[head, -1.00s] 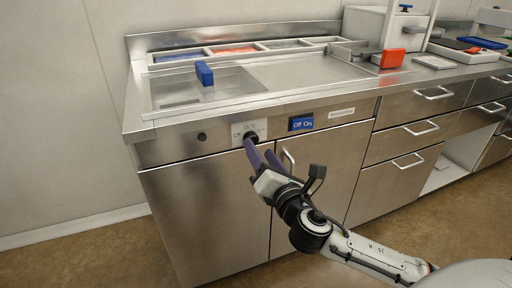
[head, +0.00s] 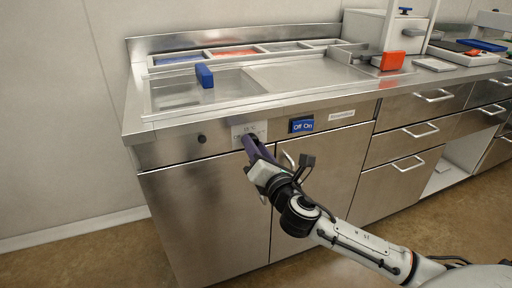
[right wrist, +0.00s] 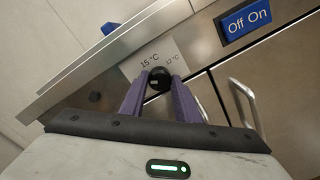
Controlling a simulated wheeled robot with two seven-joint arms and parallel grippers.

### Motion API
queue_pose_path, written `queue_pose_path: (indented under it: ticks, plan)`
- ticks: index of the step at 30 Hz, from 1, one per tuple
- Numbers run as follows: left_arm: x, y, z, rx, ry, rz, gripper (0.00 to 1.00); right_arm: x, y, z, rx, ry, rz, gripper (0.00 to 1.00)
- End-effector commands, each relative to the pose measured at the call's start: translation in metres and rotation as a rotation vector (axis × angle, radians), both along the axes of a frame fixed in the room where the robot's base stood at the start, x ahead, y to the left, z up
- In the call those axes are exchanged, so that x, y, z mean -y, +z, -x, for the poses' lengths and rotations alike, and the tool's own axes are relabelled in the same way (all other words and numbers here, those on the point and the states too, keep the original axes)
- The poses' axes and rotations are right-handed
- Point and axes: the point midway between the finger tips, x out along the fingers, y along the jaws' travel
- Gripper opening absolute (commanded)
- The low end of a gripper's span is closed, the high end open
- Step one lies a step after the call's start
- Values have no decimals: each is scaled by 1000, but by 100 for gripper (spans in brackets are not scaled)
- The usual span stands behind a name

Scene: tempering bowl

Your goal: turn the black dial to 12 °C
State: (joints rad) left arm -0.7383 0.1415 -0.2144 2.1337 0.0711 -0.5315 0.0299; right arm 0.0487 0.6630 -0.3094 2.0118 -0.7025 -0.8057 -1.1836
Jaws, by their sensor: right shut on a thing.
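The black dial (right wrist: 160,78) sits on a pale label plate (head: 238,131) on the front panel of the steel counter. In the right wrist view the plate reads 15 °C and 12 °C beside the dial. My right gripper (right wrist: 161,82) has its purple fingers on either side of the dial and is shut on it. In the head view the right gripper (head: 251,143) covers most of the dial. I cannot tell clearly where the dial's mark points. My left gripper is not in view.
A blue Off On switch (head: 302,124) is right of the dial, and a small black knob (head: 202,138) is left of it. Door handles (head: 288,159) stick out below. A blue block (head: 204,76) rests at the basin (head: 170,104) above.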

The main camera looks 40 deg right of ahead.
Motion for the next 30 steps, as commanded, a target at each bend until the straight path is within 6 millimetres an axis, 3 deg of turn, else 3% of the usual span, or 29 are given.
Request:
queue_pose_path:
  ticks: [11,30]
  plan:
    - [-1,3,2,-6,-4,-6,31,0,1,0,30,-2,-130,6]
    - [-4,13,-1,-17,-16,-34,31,2,1,1,167,-5,-701,6]
